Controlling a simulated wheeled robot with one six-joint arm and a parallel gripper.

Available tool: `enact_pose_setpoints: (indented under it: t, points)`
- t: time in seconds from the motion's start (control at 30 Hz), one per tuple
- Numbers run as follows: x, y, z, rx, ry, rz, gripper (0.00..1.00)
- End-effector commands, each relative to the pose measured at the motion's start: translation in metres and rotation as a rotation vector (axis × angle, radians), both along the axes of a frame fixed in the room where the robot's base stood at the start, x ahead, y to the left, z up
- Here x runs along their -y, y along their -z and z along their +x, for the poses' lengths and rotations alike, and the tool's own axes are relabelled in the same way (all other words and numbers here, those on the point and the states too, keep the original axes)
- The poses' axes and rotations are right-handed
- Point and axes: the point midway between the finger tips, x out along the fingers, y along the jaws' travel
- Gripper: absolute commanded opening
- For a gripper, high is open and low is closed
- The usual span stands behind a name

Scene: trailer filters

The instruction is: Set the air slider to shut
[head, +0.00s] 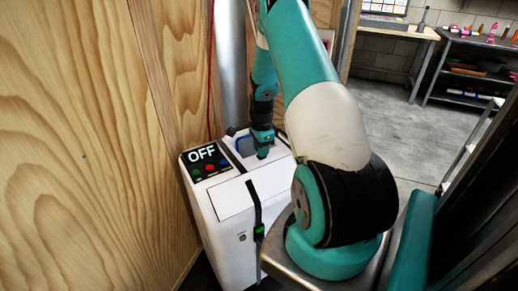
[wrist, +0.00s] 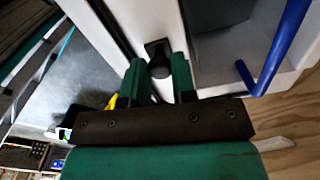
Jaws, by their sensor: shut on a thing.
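My gripper (wrist: 158,72) is shut on a small black knob (wrist: 157,48) at the edge of a white cabinet; the knob sits between the two green fingers in the wrist view. The knob looks like the air slider's handle, but I cannot read its marks or setting. In the head view my gripper (head: 262,152) reaches down onto the top of the white cabinet (head: 232,240), behind its sloped panel. The knob is hidden there by the gripper.
The cabinet has an OFF display (head: 202,153) above coloured buttons. A blue handle (wrist: 285,50) stands close to my gripper. A plywood wall (head: 90,150) is at left. A workbench (head: 395,25) stands at the back, with open concrete floor before it.

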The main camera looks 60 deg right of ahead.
Motion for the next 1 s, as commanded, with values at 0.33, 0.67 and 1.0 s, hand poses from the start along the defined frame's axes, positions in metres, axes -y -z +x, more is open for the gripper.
enact_pose_setpoints:
  t: [0.33,0.67,1.0]
  points:
    - [-0.002,0.000,0.001,0.003,-0.006,0.006,0.50]
    - [-0.002,-0.026,0.002,0.006,-0.006,0.002,0.50]
    - [-0.002,-0.112,0.002,0.007,-0.007,0.002,0.50]
